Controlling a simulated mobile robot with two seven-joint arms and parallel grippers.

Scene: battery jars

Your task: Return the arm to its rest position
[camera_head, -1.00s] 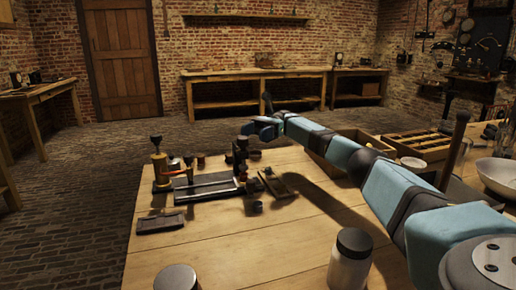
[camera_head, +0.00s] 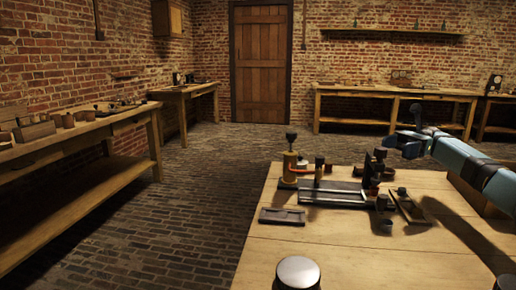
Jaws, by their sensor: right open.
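My right arm (camera_head: 470,165) reaches in from the right in the head view, a blue limb held above the far right part of the wooden table. Its dark gripper (camera_head: 405,146) is at the arm's left end, above the table's far edge, and is open with nothing visible in it. It is apart from the apparatus below it. My left gripper and left arm are not in view.
The table (camera_head: 330,265) bears a brass and black apparatus (camera_head: 340,190), a small dark tray (camera_head: 282,216) and a jar with a pale lid (camera_head: 298,272) at the front. A bench (camera_head: 75,140) lines the left wall. The brick floor (camera_head: 170,215) between is clear.

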